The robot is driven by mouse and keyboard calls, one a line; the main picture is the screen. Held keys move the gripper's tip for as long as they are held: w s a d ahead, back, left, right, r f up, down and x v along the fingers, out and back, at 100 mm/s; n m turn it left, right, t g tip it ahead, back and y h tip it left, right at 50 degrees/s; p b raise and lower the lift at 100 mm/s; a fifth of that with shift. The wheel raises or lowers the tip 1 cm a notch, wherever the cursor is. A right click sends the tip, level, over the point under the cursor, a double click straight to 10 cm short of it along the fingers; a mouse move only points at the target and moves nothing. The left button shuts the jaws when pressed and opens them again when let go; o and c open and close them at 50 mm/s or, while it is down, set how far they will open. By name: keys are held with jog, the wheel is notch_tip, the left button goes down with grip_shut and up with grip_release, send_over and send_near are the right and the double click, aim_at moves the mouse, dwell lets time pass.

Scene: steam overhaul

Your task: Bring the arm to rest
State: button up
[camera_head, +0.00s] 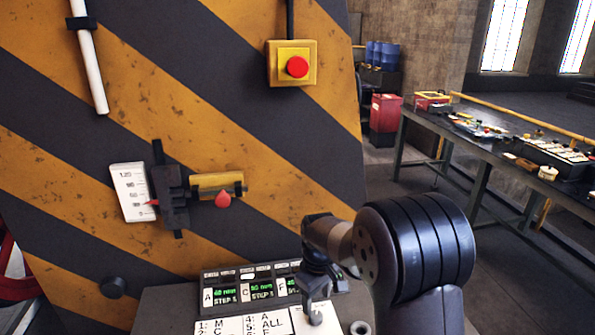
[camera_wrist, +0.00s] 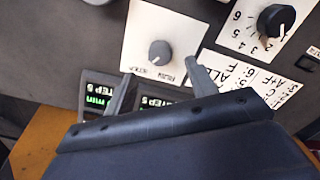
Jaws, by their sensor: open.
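My gripper (camera_wrist: 160,70) is open in the wrist view, its two grey fingers apart with nothing between them. Beyond the fingertips is a grey knob (camera_wrist: 160,51) on a white plate (camera_wrist: 142,20); I cannot tell whether the fingers touch it. In the head view my arm (camera_head: 415,245) comes in from the lower right, bent, with its end pointing down over the control panel (camera_head: 165,307). The gripper's fingers are hard to make out there, low over the panel's right part.
A black dial (camera_wrist: 276,20) sits beside the knob. Green-lit displays (camera_head: 225,294) line the panel.

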jog(key=shift+r, duration=2.6)
jog(key=shift+d+b, duration=0.1)
jog(key=shift+b, duration=0.25)
